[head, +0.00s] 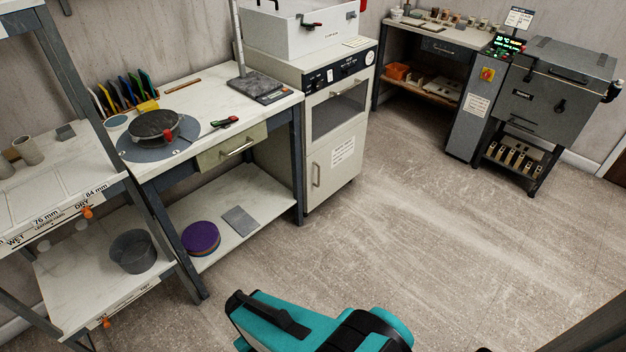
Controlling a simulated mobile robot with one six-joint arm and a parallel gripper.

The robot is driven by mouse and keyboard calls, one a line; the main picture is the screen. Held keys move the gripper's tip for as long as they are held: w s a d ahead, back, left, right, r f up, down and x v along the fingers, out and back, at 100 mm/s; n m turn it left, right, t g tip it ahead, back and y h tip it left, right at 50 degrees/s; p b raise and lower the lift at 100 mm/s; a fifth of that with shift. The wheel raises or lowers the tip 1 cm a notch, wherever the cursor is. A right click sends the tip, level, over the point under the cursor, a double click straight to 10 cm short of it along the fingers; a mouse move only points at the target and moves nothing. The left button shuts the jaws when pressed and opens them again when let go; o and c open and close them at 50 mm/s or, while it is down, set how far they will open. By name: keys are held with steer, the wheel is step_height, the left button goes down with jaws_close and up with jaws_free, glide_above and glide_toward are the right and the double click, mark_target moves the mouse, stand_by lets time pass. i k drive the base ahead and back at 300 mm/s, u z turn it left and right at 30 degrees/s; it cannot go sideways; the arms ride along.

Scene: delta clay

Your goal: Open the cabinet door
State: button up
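The white cabinet (312,112) stands against the back wall, right of the workbench. Its lower door (338,178) looks shut. The door has an upright metal handle (316,175) near its left edge and a paper label with print too small to read. Above the door is a front panel with a dark window (338,112) and a horizontal bar. Teal and black parts of my arm show at the bottom edge, well apart from the cabinet. I cannot see my gripper's fingers.
Left of the cabinet is a workbench with a drawer (232,150) and lower shelf. A shelf rack (60,202) stands at the far left. A grey kiln-like box (560,92) on legs is at the right. The floor (430,220) before the cabinet is clear.

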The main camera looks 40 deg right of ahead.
mark_target(329, 168)
steer(key=z, duration=0.3)
steer(key=i, duration=1)
steer(key=u, duration=0.3)
